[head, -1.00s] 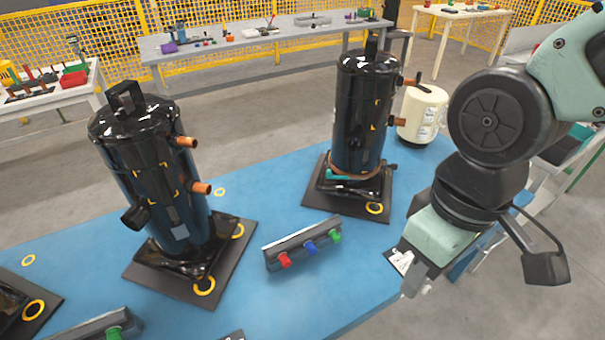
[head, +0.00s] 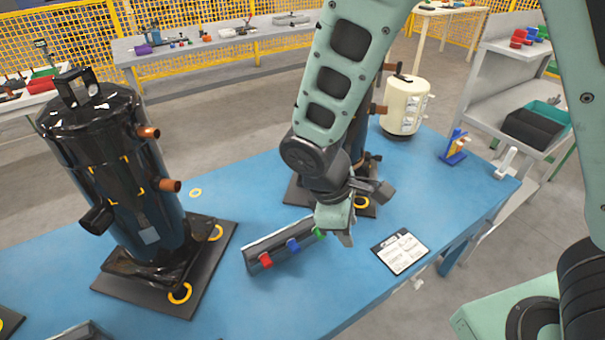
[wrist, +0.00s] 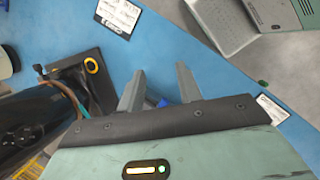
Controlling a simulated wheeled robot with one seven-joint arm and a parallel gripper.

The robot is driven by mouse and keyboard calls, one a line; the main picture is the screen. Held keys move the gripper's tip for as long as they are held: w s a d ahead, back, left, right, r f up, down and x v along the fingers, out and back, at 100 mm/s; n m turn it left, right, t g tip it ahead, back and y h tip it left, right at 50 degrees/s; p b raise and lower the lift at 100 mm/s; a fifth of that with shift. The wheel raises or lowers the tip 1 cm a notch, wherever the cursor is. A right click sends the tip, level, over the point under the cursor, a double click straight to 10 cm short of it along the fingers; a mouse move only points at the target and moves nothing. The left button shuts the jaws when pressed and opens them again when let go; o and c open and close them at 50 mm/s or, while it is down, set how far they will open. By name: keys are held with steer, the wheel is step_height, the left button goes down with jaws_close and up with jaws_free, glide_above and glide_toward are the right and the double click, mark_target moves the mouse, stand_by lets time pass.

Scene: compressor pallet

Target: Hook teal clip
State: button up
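A teal strip, seemingly the teal clip (wrist: 82,110), shows in the wrist view beside a copper-coloured band at the base of the rear black compressor (wrist: 30,115). In the head view my arm covers most of that compressor and the clip is hidden. My gripper (head: 338,238) hangs above the blue table in front of the compressor, close to the right end of the rack. In the wrist view my gripper (wrist: 158,88) has its fingers wide apart. A small dark blue patch shows low between them; I cannot tell what it is.
A grey rack (head: 280,245) bears red, blue and green clips. A written card (head: 402,250) lies right of my gripper. A large black compressor (head: 115,185) stands at left. A cream tank (head: 404,105) and a blue stand (head: 454,148) are farther back right. The table's right front is mostly clear.

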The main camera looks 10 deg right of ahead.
steer(key=w+d+f+n+t+h+b, duration=0.3)
steer(key=w+f, duration=0.2)
steer(key=w, duration=0.2)
steer(key=w+d+f+n+t+h+b, duration=0.25)
steer(key=w+f+n, duration=0.2)
steer(key=w, duration=0.25)
steer(key=w+a+r+n+t+h+b, duration=0.25)
steer(key=w+a+r+n+t, duration=0.35)
steer(key=w+a+n+t, duration=0.3)
step_height(320, 180, down, 8)
steer(key=w, duration=0.1)
steer(key=x, duration=0.8)
steer(key=shift+f+m+p, duration=0.2)
steer(key=shift+m+p, duration=0.1)
steer(key=shift+m, duration=0.15)
